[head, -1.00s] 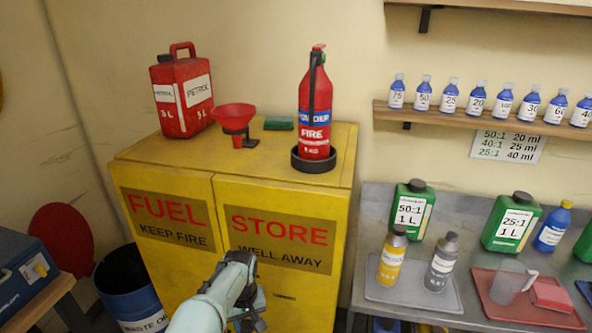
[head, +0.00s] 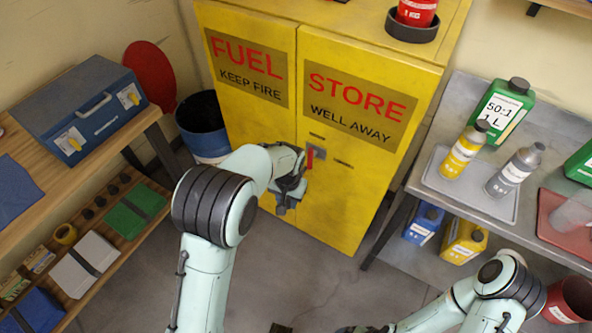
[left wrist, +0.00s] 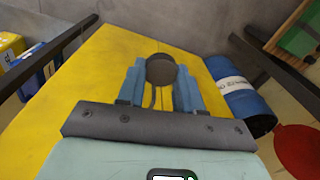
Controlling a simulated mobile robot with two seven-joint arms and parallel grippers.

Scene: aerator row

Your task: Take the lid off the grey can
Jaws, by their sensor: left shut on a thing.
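A grey can (head: 514,171) with a grey cap on top stands on a grey tray at the right in the head view. My left gripper (head: 290,190) is far to its left, in front of the yellow cabinet doors. In the left wrist view its blue fingers (left wrist: 161,85) are shut on a dark round knob-like thing (left wrist: 161,70), with the yellow door behind. I cannot tell what this thing belongs to. My right arm comes in at the bottom right; its gripper end (head: 362,329) is cut off by the lower edge.
The yellow cabinet (head: 345,185) is shut, with a red handle (head: 309,159) near the left gripper. A yellow can (head: 464,150) stands beside the grey can on the tray (head: 438,180). A blue drum (head: 203,140) stands left of the cabinet. The floor in front is free.

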